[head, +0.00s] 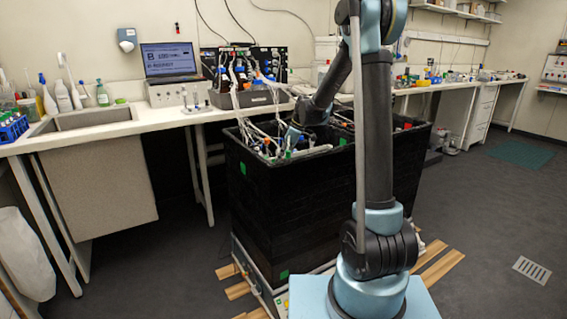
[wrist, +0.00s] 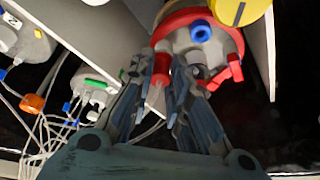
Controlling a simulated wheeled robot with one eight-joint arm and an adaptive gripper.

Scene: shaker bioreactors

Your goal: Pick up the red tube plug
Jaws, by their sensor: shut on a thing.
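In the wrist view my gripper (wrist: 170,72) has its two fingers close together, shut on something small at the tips. A red tube plug (wrist: 156,96) shows between the fingers, beside the left one; the fingers hide part of it. Just beyond is a round grey vessel top with a red rim (wrist: 198,16), a blue port (wrist: 201,32) and another red fitting (wrist: 232,70) to the right of the fingers. In the head view my gripper (head: 293,137) reaches down into the black crate (head: 290,205); its fingertips and the plug cannot be made out there.
Grey panels (wrist: 110,28) flank the vessel top. More grey vessel tops with white tubes and an orange fitting (wrist: 32,103) lie at left. A yellow cap (wrist: 238,10) is close at upper right. A bench (head: 100,124) with a sink and laptop (head: 169,60) stands behind the crate.

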